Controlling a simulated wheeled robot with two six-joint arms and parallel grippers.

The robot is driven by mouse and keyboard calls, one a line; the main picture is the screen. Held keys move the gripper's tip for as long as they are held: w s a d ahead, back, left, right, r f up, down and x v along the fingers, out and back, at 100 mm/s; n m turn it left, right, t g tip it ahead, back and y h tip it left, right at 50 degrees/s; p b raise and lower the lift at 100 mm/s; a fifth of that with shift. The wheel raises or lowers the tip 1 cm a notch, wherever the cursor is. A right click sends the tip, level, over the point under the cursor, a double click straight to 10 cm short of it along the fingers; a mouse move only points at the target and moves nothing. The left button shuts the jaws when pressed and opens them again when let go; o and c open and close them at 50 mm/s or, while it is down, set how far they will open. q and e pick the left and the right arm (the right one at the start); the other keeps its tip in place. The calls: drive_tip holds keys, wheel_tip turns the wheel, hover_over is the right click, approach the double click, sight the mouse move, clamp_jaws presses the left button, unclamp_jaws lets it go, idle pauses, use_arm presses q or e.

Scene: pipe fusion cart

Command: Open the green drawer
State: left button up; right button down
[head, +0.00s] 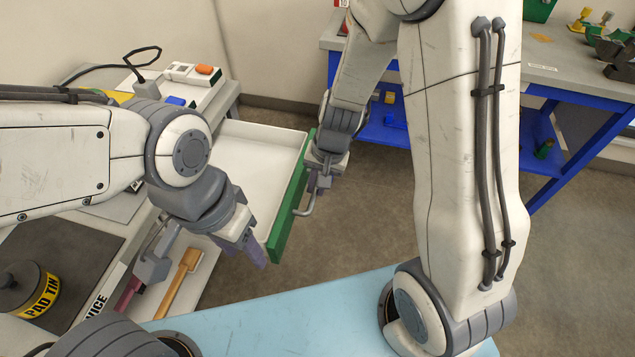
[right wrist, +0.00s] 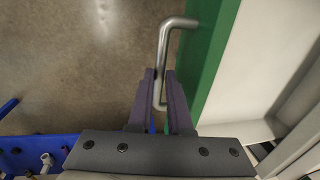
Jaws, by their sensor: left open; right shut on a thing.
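The green drawer (head: 288,205) is pulled out from the cart, and its white inside (head: 260,150) shows empty where visible. Its metal bar handle (head: 305,205) is on the outer face; it also shows in the right wrist view (right wrist: 164,48). My right gripper (head: 318,185) is shut on the handle; in the right wrist view its two purple fingers (right wrist: 160,85) sit on either side of the bar. My left gripper (head: 252,248) hangs over the near end of the drawer, open and empty; it hides part of the drawer's near side.
An open tray or drawer with an orange-handled tool (head: 180,280) lies below my left arm. A black pot-like thing with a yellow label (head: 28,290) stands at left. A blue-framed bench (head: 550,90) stands at back right. Bare floor (head: 350,220) lies beyond the drawer front.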

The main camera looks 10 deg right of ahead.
drive_tip(key=shift+s+f, duration=0.15)
drive_tip(key=shift+s, duration=0.15)
drive_tip(key=c, duration=1.1)
unclamp_jaws()
drive_tip(key=shift+o, duration=1.3)
drive_tip(key=shift+w, duration=0.15)
wheel_tip(320, 180, up, 10)
drive_tip(key=d+p, duration=0.1)
drive_tip(key=p, duration=0.2)
drive_tip(key=shift+s+d+r, duration=0.2)
drive_tip(key=shift+s+d, duration=0.15)
drive_tip(key=shift+s, duration=0.1)
